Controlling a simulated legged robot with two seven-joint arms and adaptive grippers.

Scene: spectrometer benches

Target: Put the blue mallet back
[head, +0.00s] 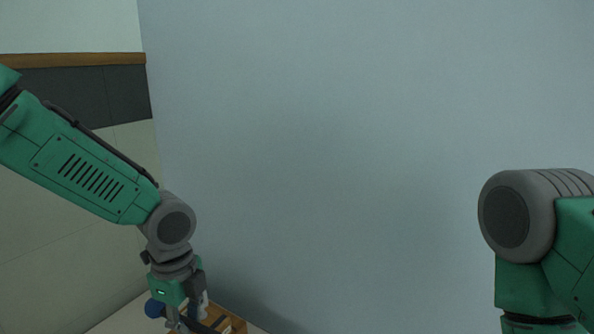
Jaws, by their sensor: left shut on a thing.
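The blue mallet (154,307) shows at the bottom left as a small round blue head, just left of my left gripper (188,322). My left gripper points down and is shut on the mallet. Its fingers and the mallet's handle are small and partly hidden, so the exact grip is hard to see. My right arm comes in at the right edge, and its gripper is below the picture.
A wooden box or tray (236,325) lies beside and below my left gripper, cut off by the bottom edge. A large plain grey-blue wall (330,150) fills the middle. A dark band with a wooden rail (75,60) runs along the left wall.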

